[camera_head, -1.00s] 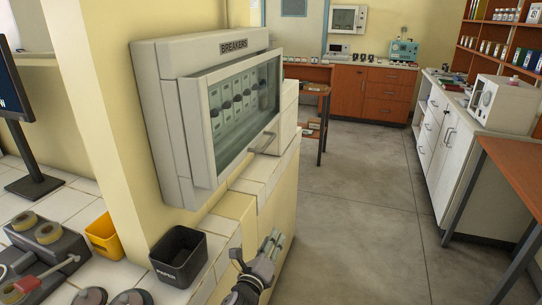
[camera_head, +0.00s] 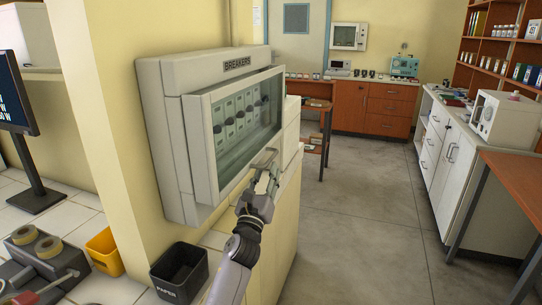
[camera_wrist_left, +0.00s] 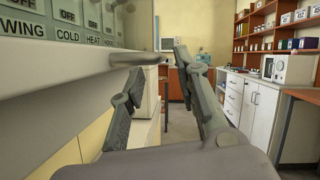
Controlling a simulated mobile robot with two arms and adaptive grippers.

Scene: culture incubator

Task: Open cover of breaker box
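The breaker box (camera_head: 163,130) is a pale grey case on the yellow wall, marked "BREAKERS". Its cover (camera_head: 203,150) is a grey frame with a clear pane over a row of dark breaker switches, and it lies over the front of the box. The cover's handle (camera_head: 263,158) is a bar at the lower edge; it also shows in the left wrist view (camera_wrist_left: 142,59). My left gripper (camera_head: 267,175) is open at the handle, with its fingertips (camera_wrist_left: 158,62) spread around the handle's end in the wrist view. Whether they touch it is unclear. My right gripper is out of view.
A black paper bin (camera_head: 180,272) and a yellow bin (camera_head: 105,250) stand on the tiled counter below the box, left of my arm. A monitor (camera_head: 18,95) is at far left. The floor (camera_head: 365,215) to the right is clear, with white cabinets (camera_head: 450,150) beyond.

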